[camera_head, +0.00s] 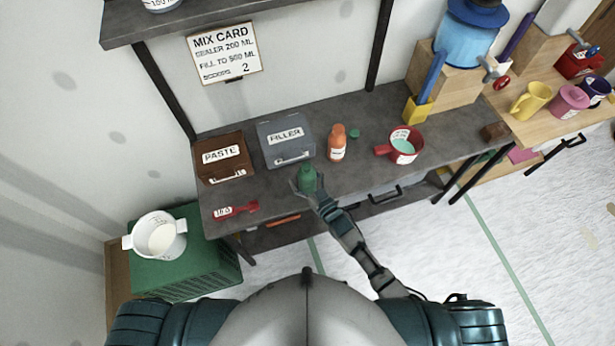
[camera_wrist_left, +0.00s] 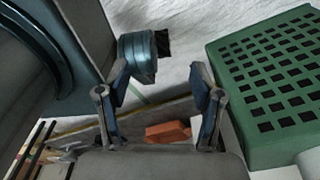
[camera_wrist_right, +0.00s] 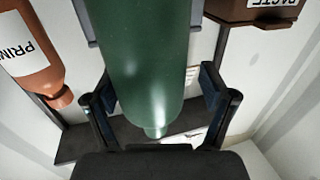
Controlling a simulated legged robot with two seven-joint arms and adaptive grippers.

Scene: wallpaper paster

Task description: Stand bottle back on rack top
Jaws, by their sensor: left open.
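A green bottle (camera_head: 308,179) is upright at the front of the dark bench, below the filler box. My right gripper (camera_head: 306,188) is at the bottle. In the right wrist view the bottle (camera_wrist_right: 145,60) is between its two spread fingers (camera_wrist_right: 158,98), with a gap at the right finger. I cannot tell whether the bottle's base rests on the bench. The rack's top shelf (camera_head: 185,22) is at the upper left, partly out of frame. My left gripper (camera_wrist_left: 160,100) is open and empty near the green perforated crate (camera_wrist_left: 275,80); it is hidden in the head view.
The bench (camera_head: 270,190) holds a brown paste box (camera_head: 222,157), grey filler box (camera_head: 286,139), orange bottle (camera_head: 337,144), red pot (camera_head: 404,145) and red scoop (camera_head: 236,211). A white bucket (camera_head: 160,237) stands on the green crate (camera_head: 185,270). Rack posts (camera_head: 165,90) rise behind.

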